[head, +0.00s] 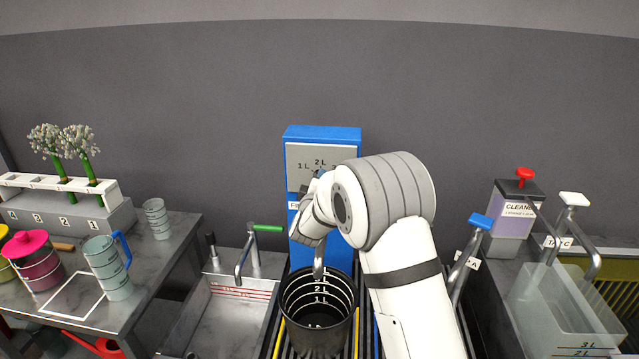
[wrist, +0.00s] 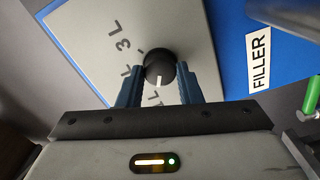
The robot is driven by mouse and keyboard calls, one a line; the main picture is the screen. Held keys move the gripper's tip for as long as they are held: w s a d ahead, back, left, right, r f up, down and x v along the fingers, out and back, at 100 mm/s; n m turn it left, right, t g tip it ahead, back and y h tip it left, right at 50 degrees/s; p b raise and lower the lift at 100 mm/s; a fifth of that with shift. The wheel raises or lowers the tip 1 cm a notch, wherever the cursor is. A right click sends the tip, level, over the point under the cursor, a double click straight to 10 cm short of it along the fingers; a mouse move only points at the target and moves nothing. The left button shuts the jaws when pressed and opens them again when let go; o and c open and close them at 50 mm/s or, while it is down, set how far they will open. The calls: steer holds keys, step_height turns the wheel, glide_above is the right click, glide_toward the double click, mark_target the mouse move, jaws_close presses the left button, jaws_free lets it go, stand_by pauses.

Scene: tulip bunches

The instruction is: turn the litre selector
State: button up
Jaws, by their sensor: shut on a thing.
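The litre selector is a round black knob (wrist: 158,69) with a white mark, on the grey panel (wrist: 95,35) of the blue filler (head: 322,133). My gripper (wrist: 160,80) has its two blue fingers on either side of the knob, shut on it. In the wrist view the white mark points down, roughly toward the lowest label, which seems to read 1 L. The 3 L label shows at upper left; the 2 L label is partly behind a finger. In the head view my arm hides the knob.
A dark bucket with litre marks (head: 317,335) stands below the filler's spout (head: 319,258). A sink with a green-handled tap (head: 266,228) is to the left. A blue-handled tap (head: 480,221) and cleaner dispenser (head: 507,220) are to the right.

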steer(key=o, duration=1)
steer(key=s+b, duration=0.1)
steer(key=s, duration=0.7)
steer(key=shift+a, duration=0.15)
steer(key=shift+w, duration=0.1)
steer(key=s+d+m+g, duration=0.4)
steer(key=s+d, duration=0.3)
steer(key=s, duration=0.5)
steer(key=s+d+m+g, duration=0.5)
steer(key=s+d, duration=0.3)
steer(key=s, duration=0.5)
steer(key=s+d+f+m+g, duration=0.1)
steer(key=s+d+m+g, duration=0.4)
steer(key=s, duration=0.8)
steer(key=shift+s+d+g+y, duration=0.15)
steer(key=shift+d+g, duration=0.2)
steer(key=shift+d, duration=0.35)
steer(key=shift+s+d+g+y, duration=0.15)
steer(key=shift+d+g, duration=0.2)
steer(key=shift+d, duration=0.35)
